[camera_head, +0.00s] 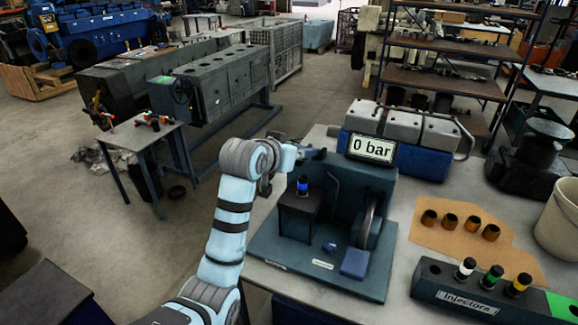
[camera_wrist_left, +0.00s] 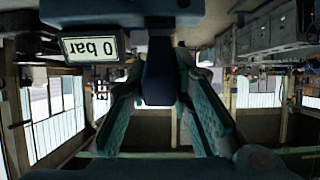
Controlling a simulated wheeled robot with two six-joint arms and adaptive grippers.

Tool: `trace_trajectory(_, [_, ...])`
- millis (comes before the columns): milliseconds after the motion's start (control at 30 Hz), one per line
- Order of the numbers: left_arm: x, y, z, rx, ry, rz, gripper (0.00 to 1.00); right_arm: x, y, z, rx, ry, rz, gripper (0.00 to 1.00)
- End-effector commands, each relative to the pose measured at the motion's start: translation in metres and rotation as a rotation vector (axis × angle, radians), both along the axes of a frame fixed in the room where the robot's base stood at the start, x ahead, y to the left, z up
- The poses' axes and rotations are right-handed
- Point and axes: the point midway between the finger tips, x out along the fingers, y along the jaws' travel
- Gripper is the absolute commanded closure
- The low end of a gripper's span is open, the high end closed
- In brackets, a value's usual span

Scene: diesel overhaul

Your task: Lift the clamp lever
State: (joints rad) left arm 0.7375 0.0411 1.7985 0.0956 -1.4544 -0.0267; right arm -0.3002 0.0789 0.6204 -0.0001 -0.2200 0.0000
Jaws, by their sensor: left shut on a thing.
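The test stand (camera_head: 345,210) is a dark blue-grey block on a flat base at the front of the bench. An injector with a blue band (camera_head: 302,187) stands upright in its black holder. My left gripper (camera_head: 298,154) is at the upper left of the stand, above the injector. In the left wrist view, which is upside down, a dark blue bar, the clamp lever (camera_wrist_left: 158,78), lies between the teal fingers, and the gripper is shut on it. In the head view the lever is mostly hidden by the gripper. My right gripper is not in view.
A display (camera_head: 371,148) reading "0 bar" stands behind the stand. To the right are an injector rack (camera_head: 470,290) with several banded injectors, a cardboard sheet (camera_head: 450,245) with several small brown parts, and a pale bucket (camera_head: 558,225). An engine block (camera_head: 425,135) sits behind.

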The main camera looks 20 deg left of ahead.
Motion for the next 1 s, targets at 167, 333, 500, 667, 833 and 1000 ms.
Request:
trace_trajectory(167, [0.01, -0.001, 0.015, 0.005, 0.079, -0.001, 1.0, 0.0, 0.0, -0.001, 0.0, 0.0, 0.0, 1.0])
trace_trajectory(333, [0.014, -0.001, 0.021, 0.008, 0.121, -0.001, 1.0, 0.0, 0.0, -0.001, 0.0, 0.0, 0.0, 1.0])
trace_trajectory(500, [0.015, -0.001, 0.022, 0.009, 0.133, -0.001, 1.0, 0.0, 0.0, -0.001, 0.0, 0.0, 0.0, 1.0])
trace_trajectory(667, [0.015, -0.001, 0.022, 0.009, 0.134, -0.001, 1.0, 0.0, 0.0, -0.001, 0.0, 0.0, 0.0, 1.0])
trace_trajectory(833, [0.015, -0.001, 0.021, 0.009, 0.133, -0.001, 0.68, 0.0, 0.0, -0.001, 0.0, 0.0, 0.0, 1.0])
trace_trajectory(1000, [0.016, -0.001, 0.022, 0.009, 0.132, -0.001, 0.59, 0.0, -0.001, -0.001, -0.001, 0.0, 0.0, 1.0])
